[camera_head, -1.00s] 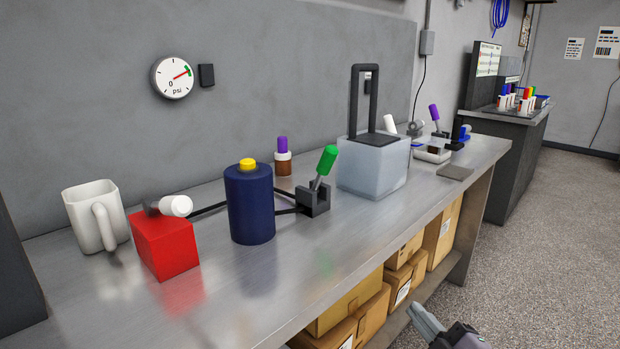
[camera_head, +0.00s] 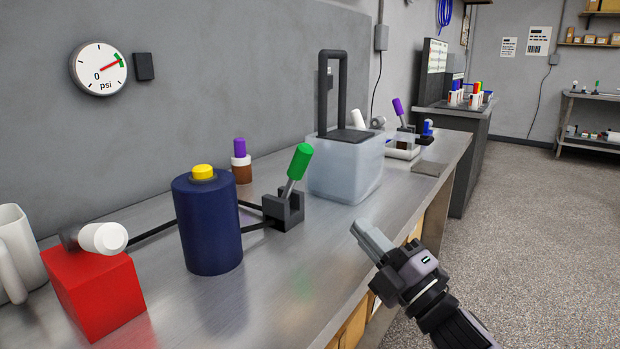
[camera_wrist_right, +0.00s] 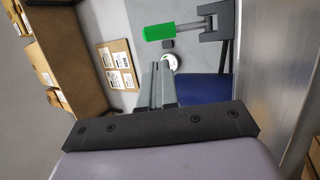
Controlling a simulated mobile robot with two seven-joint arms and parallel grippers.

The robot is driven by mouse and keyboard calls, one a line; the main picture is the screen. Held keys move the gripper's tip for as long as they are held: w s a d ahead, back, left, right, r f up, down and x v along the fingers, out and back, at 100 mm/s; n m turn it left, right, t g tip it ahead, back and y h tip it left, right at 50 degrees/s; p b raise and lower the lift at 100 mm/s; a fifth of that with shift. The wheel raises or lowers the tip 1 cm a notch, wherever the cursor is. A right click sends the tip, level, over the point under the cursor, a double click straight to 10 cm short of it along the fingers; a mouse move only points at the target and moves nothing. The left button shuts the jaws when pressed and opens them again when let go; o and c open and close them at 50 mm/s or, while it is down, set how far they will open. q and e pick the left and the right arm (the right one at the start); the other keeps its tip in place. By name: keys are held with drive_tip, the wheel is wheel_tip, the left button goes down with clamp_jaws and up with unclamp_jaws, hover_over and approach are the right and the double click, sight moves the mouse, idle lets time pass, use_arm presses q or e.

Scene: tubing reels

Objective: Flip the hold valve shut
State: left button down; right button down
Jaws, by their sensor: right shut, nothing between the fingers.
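A lever valve with a green handle (camera_head: 300,161) on a dark fork-shaped base (camera_head: 284,209) stands on the metal bench; its lever tilts up and to the right. It is the likely hold valve, though no label shows. Dark tubes join it to a blue cylinder (camera_head: 208,226) with a yellow cap (camera_head: 203,173). My right gripper (camera_head: 366,237) is shut and empty, near the bench's front edge, right of the valve and apart from it. The right wrist view shows the gripper's fingers (camera_wrist_right: 163,70) below the green handle (camera_wrist_right: 160,32) in the picture. My left gripper is out of view.
A red box (camera_head: 95,295) with a white-ended lever (camera_head: 104,238) and a white mug (camera_head: 15,250) stand at left. A translucent block (camera_head: 345,170) with a dark handle stands right of the valve. A purple-capped bottle (camera_head: 241,165) is behind. The wall gauge (camera_head: 98,69) points into green.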

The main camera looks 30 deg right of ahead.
drive_tip(key=shift+w+r, duration=0.3)
drive_tip(key=shift+w, duration=0.2)
drive_tip(key=p, duration=0.2)
approach(306, 167)
drive_tip(key=x, duration=0.5)
drive_tip(key=shift+x, duration=0.95)
